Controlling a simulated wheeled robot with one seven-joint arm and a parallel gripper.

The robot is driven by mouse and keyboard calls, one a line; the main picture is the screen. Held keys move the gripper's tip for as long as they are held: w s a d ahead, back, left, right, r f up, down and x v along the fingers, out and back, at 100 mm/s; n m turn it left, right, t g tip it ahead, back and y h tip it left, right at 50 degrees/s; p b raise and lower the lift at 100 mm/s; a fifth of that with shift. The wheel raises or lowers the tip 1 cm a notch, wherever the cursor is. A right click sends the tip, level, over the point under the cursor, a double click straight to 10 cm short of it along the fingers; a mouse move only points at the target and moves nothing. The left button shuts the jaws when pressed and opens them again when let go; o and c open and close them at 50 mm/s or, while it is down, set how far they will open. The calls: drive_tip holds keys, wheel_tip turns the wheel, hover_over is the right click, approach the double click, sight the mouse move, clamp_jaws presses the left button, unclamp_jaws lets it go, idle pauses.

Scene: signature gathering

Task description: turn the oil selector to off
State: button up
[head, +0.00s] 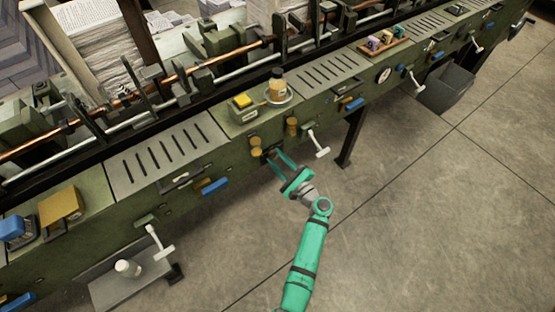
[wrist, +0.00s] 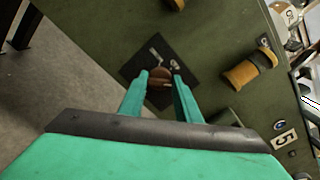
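A small round brownish knob (wrist: 160,84) sits on a dark plate (wrist: 133,68) with pale markings on the green machine front; it appears to be the oil selector. The markings are too small to read, so its setting is unclear. My gripper (wrist: 160,76) points at the knob, with its two green fingers apart, one on each side. I cannot tell whether they touch it. In the head view my gripper (head: 272,156) is at the machine front, below an amber knob (head: 256,146), and largely hides the plate.
Another amber knob (head: 292,125) is to the right, near a white-handled lever (head: 318,143). A blue handle (head: 215,186) juts out to the left. A black table leg (head: 351,137) stands at the right. The concrete floor (head: 420,210) around my arm is clear.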

drive_tip(key=shift+c, duration=0.7)
drive_tip(key=shift+n, duration=0.3)
drive_tip(key=n, duration=0.5)
drive_tip(key=shift+f, duration=0.1)
drive_tip(key=shift+n, duration=2)
drive_tip(key=shift+a, duration=0.1)
drive_tip(key=o, duration=1)
drive_tip(key=shift+s, duration=0.1)
